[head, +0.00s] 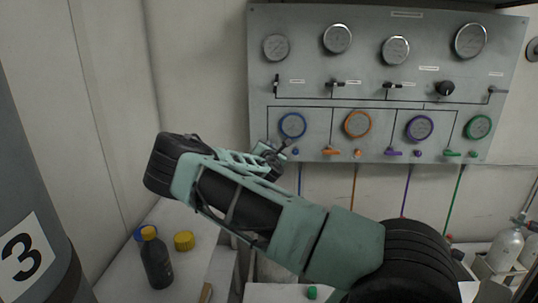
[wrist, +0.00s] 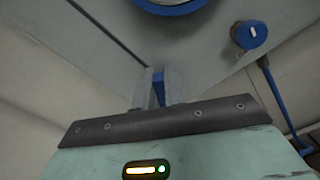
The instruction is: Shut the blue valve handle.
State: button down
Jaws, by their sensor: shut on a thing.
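The blue valve handle (wrist: 158,90) shows in the wrist view as a narrow blue piece between my two fingers, below the blue-ringed gauge (wrist: 170,4). My gripper (wrist: 158,88) is shut on it, with a finger on each side. In the head view my gripper (head: 277,151) reaches the lower left of the grey panel (head: 385,72), under the blue-ringed gauge (head: 292,125). There my fingers and wrist hide the handle, so its angle cannot be told.
Right of my gripper are a blue knob (wrist: 248,35), also in the head view (head: 295,151), then orange (head: 331,151), purple (head: 393,152) and green (head: 451,153) handles. Coloured hoses hang below. A dark bottle (head: 156,262) stands on the lower-left surface.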

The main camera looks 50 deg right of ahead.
jog(key=m+b, duration=0.3)
jog(key=m, duration=0.1)
jog(key=f+m+b, duration=0.1)
jog(key=m+b, duration=0.2)
jog(key=s+f+m+b, duration=0.1)
jog(key=m+b, duration=0.3)
jog(key=shift+d+m, duration=0.3)
jog(key=shift+d, duration=0.1)
jog(key=shift+m, duration=0.3)
jog(key=c, duration=1.5)
grip_release()
jog(key=b+v, duration=0.2)
jog(key=v, duration=1.5)
jog(key=shift+s+a, duration=0.15)
jog(key=shift+s, duration=0.05)
